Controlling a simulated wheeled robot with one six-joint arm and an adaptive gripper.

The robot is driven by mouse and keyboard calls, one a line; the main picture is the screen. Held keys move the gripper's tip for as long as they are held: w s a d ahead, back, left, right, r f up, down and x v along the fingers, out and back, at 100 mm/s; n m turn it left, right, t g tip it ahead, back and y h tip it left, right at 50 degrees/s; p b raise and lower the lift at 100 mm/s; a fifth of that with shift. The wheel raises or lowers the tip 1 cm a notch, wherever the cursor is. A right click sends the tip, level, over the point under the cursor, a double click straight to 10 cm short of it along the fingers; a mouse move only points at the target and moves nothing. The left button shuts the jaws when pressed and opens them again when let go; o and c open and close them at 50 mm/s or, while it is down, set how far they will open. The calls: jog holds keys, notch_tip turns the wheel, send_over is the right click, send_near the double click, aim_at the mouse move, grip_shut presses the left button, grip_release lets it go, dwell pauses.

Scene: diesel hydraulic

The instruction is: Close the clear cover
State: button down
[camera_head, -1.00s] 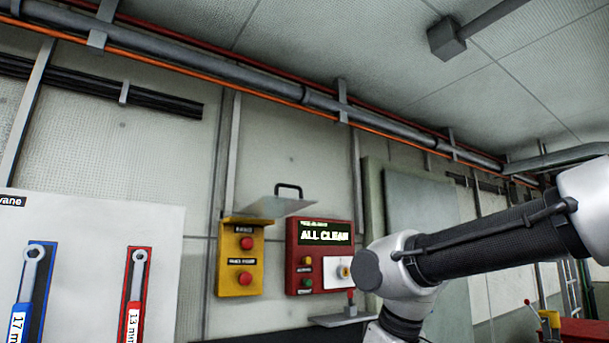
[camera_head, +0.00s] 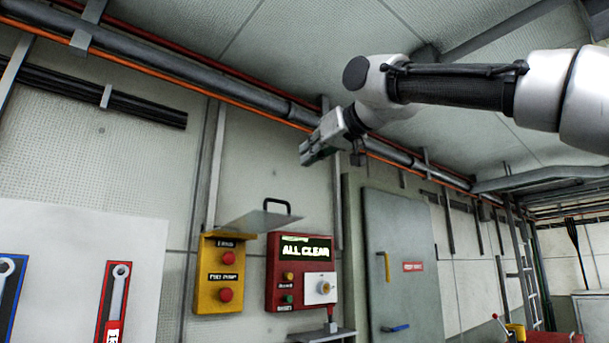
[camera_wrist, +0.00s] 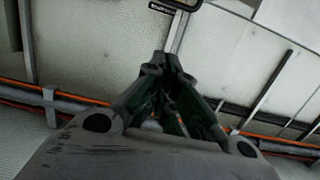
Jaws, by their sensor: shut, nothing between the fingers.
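The clear cover (camera_head: 252,220) is a see-through grey plate with a black handle (camera_head: 277,204). It stands raised, sticking out above the yellow button box (camera_head: 219,272), which has two red buttons (camera_head: 225,295). My gripper (camera_head: 305,160) is up and to the right of the cover, near the pipes, apart from it. Its fingers are shut and empty. In the wrist view my gripper (camera_wrist: 168,60) points toward a dark handle-like frame (camera_wrist: 178,4) at the top edge, which is cut off.
A red panel (camera_head: 273,255) reading ALL CLEAR hangs right of the yellow box, with a small shelf (camera_head: 322,335) below. A grey door (camera_head: 402,260) is further right. Pipes (camera_head: 250,95) run along the upper wall. A tool board (camera_head: 70,235) is at left.

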send_over(284, 214)
jog(key=f, duration=0.2)
notch_tip(284, 214, down, 4)
jog(key=shift+r, duration=0.25)
jog(key=shift+f, duration=0.1)
